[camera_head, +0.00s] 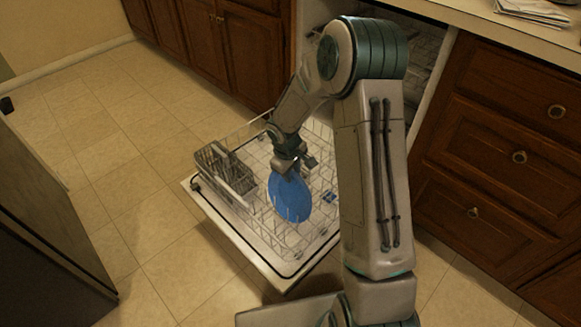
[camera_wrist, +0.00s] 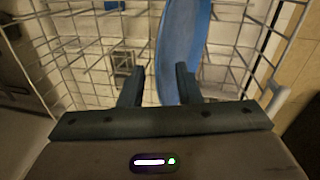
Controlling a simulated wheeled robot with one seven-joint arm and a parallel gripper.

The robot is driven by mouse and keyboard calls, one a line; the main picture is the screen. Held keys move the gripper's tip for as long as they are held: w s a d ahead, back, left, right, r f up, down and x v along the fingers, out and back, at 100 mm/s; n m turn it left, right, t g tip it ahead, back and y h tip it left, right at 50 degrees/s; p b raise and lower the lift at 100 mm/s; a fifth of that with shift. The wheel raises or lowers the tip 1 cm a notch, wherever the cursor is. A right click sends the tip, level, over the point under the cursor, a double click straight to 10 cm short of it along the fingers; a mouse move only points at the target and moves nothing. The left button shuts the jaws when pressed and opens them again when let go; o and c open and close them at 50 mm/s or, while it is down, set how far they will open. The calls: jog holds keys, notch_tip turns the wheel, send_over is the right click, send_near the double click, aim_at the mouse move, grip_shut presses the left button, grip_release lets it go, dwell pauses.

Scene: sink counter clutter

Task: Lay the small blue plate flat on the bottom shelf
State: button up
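The blue plate (camera_head: 291,198) stands steeply tilted over the wire bottom rack (camera_head: 262,228) of the open dishwasher. My gripper (camera_head: 290,163) is at the plate's upper edge, pointing down. In the wrist view the plate (camera_wrist: 180,45) appears nearly edge-on and reaches down between the fingers (camera_wrist: 160,85). It lies close to the right finger, with a clear gap to the left finger. The fingers are apart, and I see no grip on both faces. I cannot tell whether the plate's lower edge touches the rack wires.
A grey cutlery basket (camera_head: 226,175) stands at the rack's left side. A small blue item (camera_head: 329,197) lies right of the plate. The lowered dishwasher door (camera_head: 284,268) extends under the rack. Wooden drawers (camera_head: 500,150) stand to the right; tiled floor (camera_head: 120,170) is clear to the left.

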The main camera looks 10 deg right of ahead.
jog(key=shift+f, duration=0.3)
grip_shut()
jog(key=w+d+r+p, duration=0.1)
jog(key=d+r+p, duration=0.1)
jog(key=r+p, duration=0.4)
jog(key=w+d+r+p, duration=0.1)
jog(key=d+r+p, duration=0.1)
jog(key=r+p, duration=0.4)
jog(key=shift+w+r, duration=0.4)
jog(key=shift+r, duration=0.45)
dwell(0.3)
jog(key=s+a+r+m+p, duration=0.1)
jog(key=s+r+m+p, duration=0.3)
jog(key=r+p, duration=0.5)
jog(key=s+r+m+g+p, duration=0.1)
jog(key=s+r+m+p, duration=0.2)
jog(key=r+p, duration=0.6)
jog(key=shift+s+a+m+p, duration=0.3)
jog(key=shift+s+a+m, duration=0.1)
jog(key=shift+s, duration=0.15)
